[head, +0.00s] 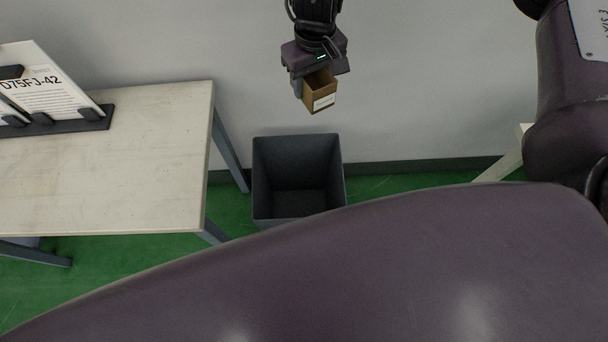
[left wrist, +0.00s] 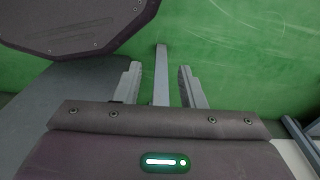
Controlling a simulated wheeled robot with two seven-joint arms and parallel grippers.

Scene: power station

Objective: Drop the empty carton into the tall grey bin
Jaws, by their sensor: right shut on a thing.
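The carton (head: 321,93) is a small brown open-topped box with a white label on one side. In the head view my right gripper (head: 312,82) is shut on it and holds it tilted, high above the bin. The tall grey bin (head: 297,160) stands on the floor against the wall, open side up. Its visible inside looks empty. The carton is clear of the bin's rim. My left gripper (left wrist: 159,88) shows in the left wrist view, with its two fingers apart and nothing between them; it is outside the head view.
A pale table (head: 130,165) stands left of the bin, with a sign rack (head: 60,125) holding white cards on it. A pale slanted leg (head: 503,163) is at the right. Green floor (head: 225,208) shows between the table and bin.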

